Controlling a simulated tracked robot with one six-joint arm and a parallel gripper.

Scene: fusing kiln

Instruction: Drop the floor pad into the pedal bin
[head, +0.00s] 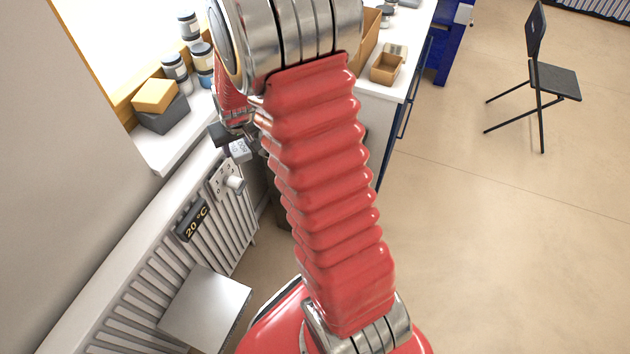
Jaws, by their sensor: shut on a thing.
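My gripper (238,147) is at the end of the arm, left of the red bellows, over the gap between the radiator and the white counter. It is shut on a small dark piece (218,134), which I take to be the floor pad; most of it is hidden. I cannot clearly pick out the pedal bin. A dark brownish thing (284,214) stands on the floor below and right of the gripper, mostly hidden behind my arm. A square light-grey top (206,309) is at the lower left; I cannot tell what it belongs to.
The sill above holds jars (176,72) and yellow and grey blocks (155,95). An open box (386,69) is on the counter. A black chair (556,80) stands right; the floor between is clear.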

